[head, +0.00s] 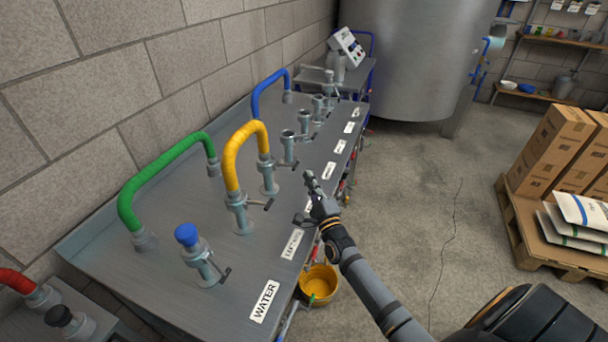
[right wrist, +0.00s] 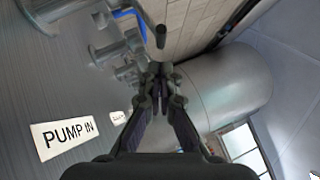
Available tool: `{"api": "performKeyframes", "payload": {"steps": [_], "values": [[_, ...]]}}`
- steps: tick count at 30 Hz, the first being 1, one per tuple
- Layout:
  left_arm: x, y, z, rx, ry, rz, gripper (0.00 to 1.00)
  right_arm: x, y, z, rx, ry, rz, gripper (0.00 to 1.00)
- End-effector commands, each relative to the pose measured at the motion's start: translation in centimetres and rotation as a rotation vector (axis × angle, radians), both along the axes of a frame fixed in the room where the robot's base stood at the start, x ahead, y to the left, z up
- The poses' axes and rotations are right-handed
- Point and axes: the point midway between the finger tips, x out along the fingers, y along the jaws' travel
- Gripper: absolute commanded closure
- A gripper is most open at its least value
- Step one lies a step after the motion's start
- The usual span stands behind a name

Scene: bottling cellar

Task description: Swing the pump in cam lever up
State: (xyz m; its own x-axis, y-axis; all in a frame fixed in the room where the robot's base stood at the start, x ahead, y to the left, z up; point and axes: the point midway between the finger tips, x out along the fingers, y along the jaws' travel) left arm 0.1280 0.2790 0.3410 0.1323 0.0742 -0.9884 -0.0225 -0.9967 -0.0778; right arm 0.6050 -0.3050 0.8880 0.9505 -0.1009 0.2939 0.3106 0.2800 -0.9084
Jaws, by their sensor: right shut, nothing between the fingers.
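My right gripper (head: 311,175) is shut and empty, held over the front part of the steel bench (head: 160,270). In the right wrist view its closed fingers (right wrist: 162,72) point along the bench toward the tank. The PUMP IN label (right wrist: 65,137) lies left of the fingers there. A dark-tipped lever (right wrist: 160,36) shows just beyond the fingertips; I cannot tell which valve it belongs to, or whether they touch. In the head view an uncapped valve (head: 288,150) with a small side lever stands left of the gripper. My left gripper is not in view.
A yellow hose (head: 232,150), green hose (head: 160,170) and blue-capped valve (head: 187,236) stand nearer. A blue hose (head: 262,88) is behind. A yellow bucket (head: 318,284) hangs at the front edge. A tank (head: 415,60) stands beyond; a loaded pallet (head: 535,250) is right.

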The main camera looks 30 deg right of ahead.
Motion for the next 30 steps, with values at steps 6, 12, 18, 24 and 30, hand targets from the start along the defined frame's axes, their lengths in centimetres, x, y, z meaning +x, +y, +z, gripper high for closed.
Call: {"api": "performKeyframes", "payload": {"steps": [6,12,18,24,30], "values": [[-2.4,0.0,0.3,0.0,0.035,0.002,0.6,1.3,1.2,0.8,-0.001,0.0,0.0,1.0],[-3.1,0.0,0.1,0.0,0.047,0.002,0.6,1.4,1.3,0.9,-0.002,0.0,0.0,1.0],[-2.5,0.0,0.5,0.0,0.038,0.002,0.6,1.4,1.3,1.1,-0.006,0.003,-0.001,1.0],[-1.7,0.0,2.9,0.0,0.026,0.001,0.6,1.9,1.8,2.6,-0.052,0.056,0.0,1.0],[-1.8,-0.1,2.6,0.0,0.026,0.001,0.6,2.0,1.9,2.4,-0.062,0.062,0.0,1.0]]}}
